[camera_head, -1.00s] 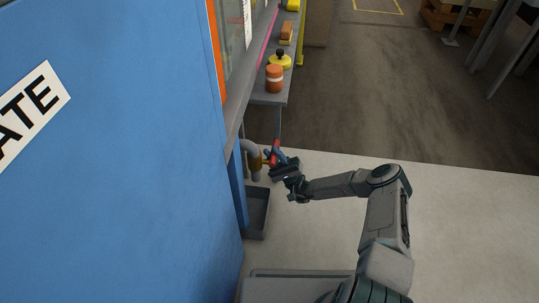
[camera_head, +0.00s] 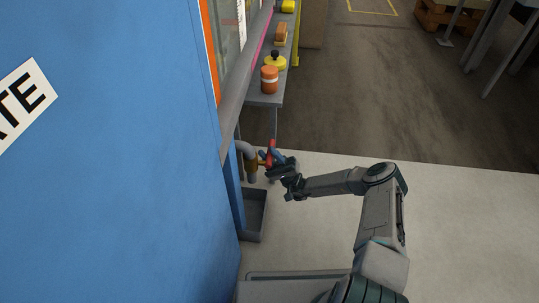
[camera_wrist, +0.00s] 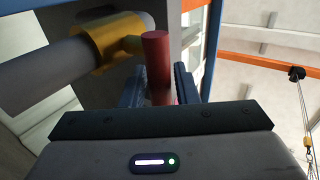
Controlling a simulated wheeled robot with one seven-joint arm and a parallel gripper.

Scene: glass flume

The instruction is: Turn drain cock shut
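The drain cock has a brass body (camera_wrist: 103,42) on a grey pipe (camera_wrist: 45,75) and a red lever handle (camera_wrist: 157,62). In the head view the brass body (camera_head: 251,168) and the red handle (camera_head: 271,148) show low beside the blue wall. My gripper (camera_wrist: 160,88) has its two blue fingers on either side of the handle. The fingers lie close along the handle and look shut on it, though the contact itself is partly hidden by the gripper's body. In the head view my gripper (camera_head: 274,161) is at the handle.
A grey drip tray (camera_head: 252,215) stands on the floor below the cock. A shelf above carries an orange-and-white jar (camera_head: 269,80) and a yellow item with a black knob (camera_head: 275,62). A blue wall (camera_head: 110,150) fills the left.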

